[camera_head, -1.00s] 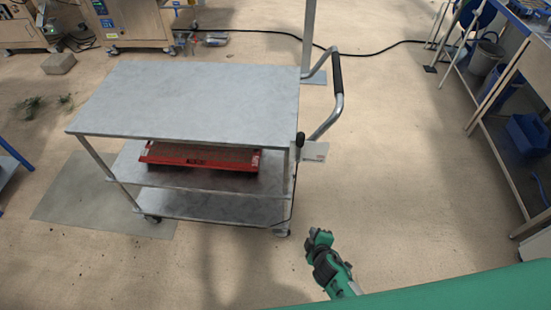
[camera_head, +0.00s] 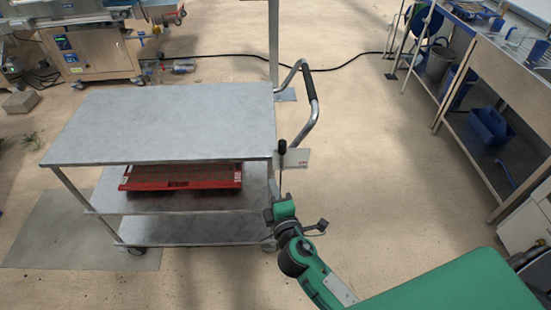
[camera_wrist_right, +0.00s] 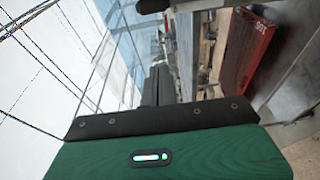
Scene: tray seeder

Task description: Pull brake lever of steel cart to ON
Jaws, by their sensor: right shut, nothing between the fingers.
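The steel cart (camera_head: 160,112) stands left of centre in the head view, with three shelves and a bent push handle on its right. Its brake lever (camera_head: 282,147) has a black knob and stands upright at the cart's right front corner, beside a small pale label plate (camera_head: 297,159) too small to read surely. My right gripper (camera_head: 275,195) is just below the knob, near the lever's rod, shut and empty; contact cannot be told. In the right wrist view its black fingers (camera_wrist_right: 156,86) are together, and a dark rounded piece, perhaps the knob, shows at the top edge. My left gripper is out of view.
A red tray (camera_head: 181,185) lies on the cart's middle shelf and also shows in the right wrist view (camera_wrist_right: 252,50). A workbench (camera_head: 487,92) with blue bins stands at right. A black cable crosses the floor behind. Floor right of the cart is clear.

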